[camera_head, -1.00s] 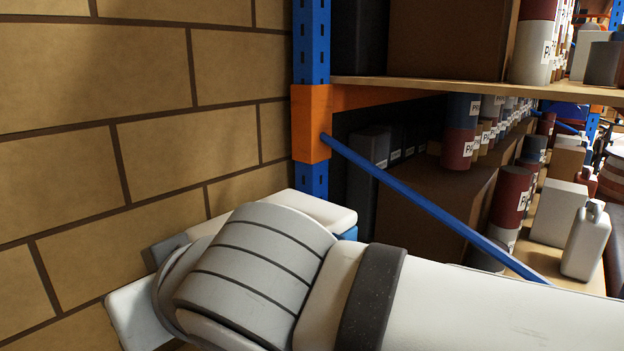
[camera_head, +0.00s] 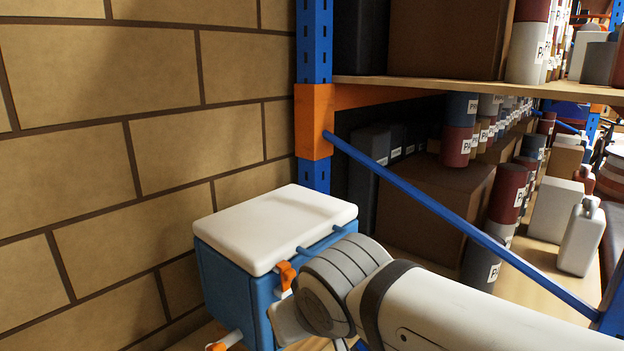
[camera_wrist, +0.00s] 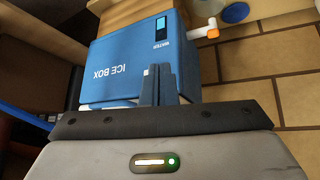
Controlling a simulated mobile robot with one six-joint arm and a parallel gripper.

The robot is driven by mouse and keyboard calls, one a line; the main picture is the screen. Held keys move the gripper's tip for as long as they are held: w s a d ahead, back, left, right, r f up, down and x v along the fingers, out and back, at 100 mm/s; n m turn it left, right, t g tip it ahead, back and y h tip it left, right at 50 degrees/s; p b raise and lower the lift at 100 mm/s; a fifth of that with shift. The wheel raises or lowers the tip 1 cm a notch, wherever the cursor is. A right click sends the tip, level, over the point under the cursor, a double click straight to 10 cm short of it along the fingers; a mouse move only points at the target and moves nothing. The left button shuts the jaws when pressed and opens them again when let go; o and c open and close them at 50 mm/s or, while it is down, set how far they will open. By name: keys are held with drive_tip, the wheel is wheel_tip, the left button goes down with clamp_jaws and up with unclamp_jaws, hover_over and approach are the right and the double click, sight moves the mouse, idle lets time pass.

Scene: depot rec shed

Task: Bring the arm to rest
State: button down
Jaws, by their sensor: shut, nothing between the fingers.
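My gripper (camera_wrist: 158,84) shows in the wrist view with its fingers together and nothing between them. The fingers stand in front of a blue ice box (camera_wrist: 112,62), whose lettering appears upside down there; I cannot tell whether they touch it. In the head view my arm reaches in from the lower right, and the gripper's fingertips are hidden. The same ice box, with a white lid (camera_head: 277,225), stands just beyond my arm's wrist joint, lid closed.
A tan block wall (camera_head: 80,160) fills the left. A blue rack post (camera_head: 314,50) and a diagonal blue brace (camera_head: 440,213) stand close to my arm. Shelves behind hold cartons, labelled cans and a white jug (camera_head: 581,238). A spigot with an orange tip (camera_wrist: 207,32) sticks out from the ice box.

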drive_tip(key=s+d+f+m+g+h+b, duration=0.1)
drive_tip(key=s+d+f+m+g, duration=0.1)
drive_tip(key=d+f, duration=0.5)
drive_tip(key=s+d+f+m+g+h+b, duration=0.1)
drive_tip(key=s+d+f+m+g, duration=0.1)
drive_tip(key=d+f, duration=0.4)
drive_tip(key=d+m, duration=0.1)
drive_tip(key=d, duration=0.2)
drive_tip(key=shift+f+h, duration=0.3)
drive_tip(key=shift+f, duration=0.1)
